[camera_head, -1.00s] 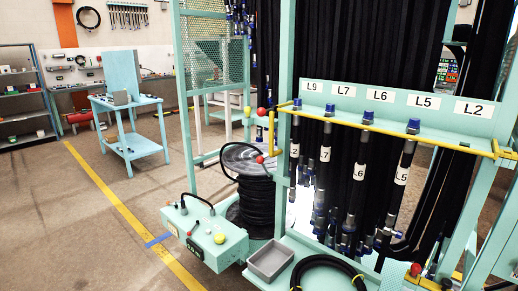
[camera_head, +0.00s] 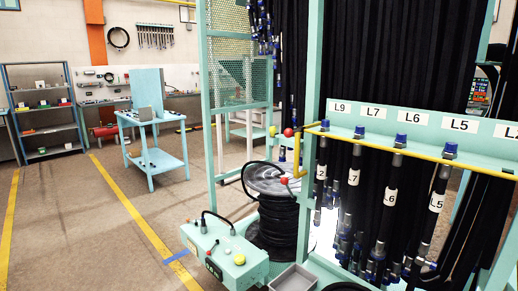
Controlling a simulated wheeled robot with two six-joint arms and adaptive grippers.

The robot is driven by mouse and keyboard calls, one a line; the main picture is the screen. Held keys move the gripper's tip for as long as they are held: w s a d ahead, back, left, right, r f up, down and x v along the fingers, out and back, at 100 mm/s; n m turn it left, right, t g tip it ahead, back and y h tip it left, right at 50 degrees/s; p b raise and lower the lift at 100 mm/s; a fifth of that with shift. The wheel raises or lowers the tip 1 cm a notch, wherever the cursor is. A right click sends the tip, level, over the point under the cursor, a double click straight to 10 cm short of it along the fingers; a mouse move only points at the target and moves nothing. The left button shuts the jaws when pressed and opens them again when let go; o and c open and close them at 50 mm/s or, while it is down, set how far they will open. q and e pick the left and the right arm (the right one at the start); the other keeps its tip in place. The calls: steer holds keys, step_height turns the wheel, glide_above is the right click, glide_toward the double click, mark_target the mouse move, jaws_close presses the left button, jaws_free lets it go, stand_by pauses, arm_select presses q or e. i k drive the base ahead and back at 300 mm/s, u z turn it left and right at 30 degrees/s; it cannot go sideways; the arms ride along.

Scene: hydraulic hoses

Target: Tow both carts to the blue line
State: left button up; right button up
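A short blue line (camera_head: 177,256) crosses the yellow floor stripe at the lower left of centre. A mint-green hose rack (camera_head: 313,60) fills the right side, with labels L9, L7, L6 and L5 and black hoses hanging below a yellow bar (camera_head: 420,155). A second mint-green frame with mesh panels (camera_head: 228,75) stands behind it. I cannot tell for certain which of these are the carts; no wheels show. Neither of my grippers is in view.
A mint-green box (camera_head: 225,252) with a handle and buttons stands beside a black hose reel (camera_head: 278,215). A grey bin (camera_head: 293,278) is at the bottom edge. A light-blue table (camera_head: 153,158) and a shelf (camera_head: 45,128) stand farther back. The floor at left is clear.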

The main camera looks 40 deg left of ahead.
mark_target(388, 68)
steer(key=u, duration=0.4)
steer(key=i, duration=1.15)
steer(key=z, duration=0.05)
